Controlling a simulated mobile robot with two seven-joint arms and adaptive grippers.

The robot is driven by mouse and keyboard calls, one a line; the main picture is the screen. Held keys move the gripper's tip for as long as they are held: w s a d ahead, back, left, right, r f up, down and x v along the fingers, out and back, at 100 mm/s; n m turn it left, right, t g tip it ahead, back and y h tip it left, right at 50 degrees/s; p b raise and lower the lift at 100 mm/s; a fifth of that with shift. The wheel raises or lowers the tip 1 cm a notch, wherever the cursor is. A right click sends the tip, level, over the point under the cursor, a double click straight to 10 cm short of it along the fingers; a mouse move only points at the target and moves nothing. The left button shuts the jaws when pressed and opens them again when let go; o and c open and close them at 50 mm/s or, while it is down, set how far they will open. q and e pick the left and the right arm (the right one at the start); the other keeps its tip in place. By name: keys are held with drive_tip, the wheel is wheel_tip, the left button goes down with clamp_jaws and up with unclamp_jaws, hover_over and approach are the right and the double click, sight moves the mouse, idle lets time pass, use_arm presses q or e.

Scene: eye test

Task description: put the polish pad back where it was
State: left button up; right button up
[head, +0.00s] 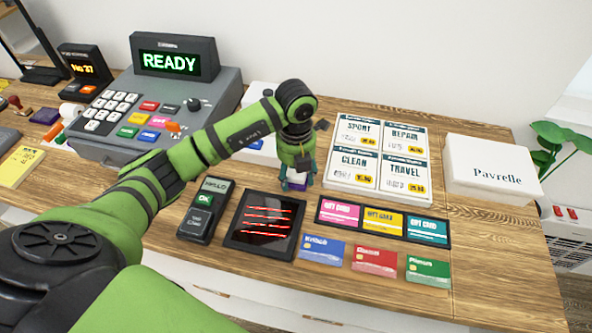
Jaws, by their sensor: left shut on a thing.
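My left gripper (297,181) points down at the middle of the counter, between the scanner and the price board. It is shut on a small white and purple pad (297,178), which I take to be the polish pad. The fingers cover much of the pad, and I cannot tell whether it touches the counter. My right gripper is not in view.
Close around the gripper are the red-lined scanner (265,224), the price board (376,191) and the gift card tray (447,243). A card terminal (201,212) and a cash register (150,112) stand left. A white Pavrelle box (492,168) stands right. Bare wood (500,270) shows at front right.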

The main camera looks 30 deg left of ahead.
use_arm(q)
drive_tip(key=shift+f, duration=0.2)
drive_tip(key=o, duration=1)
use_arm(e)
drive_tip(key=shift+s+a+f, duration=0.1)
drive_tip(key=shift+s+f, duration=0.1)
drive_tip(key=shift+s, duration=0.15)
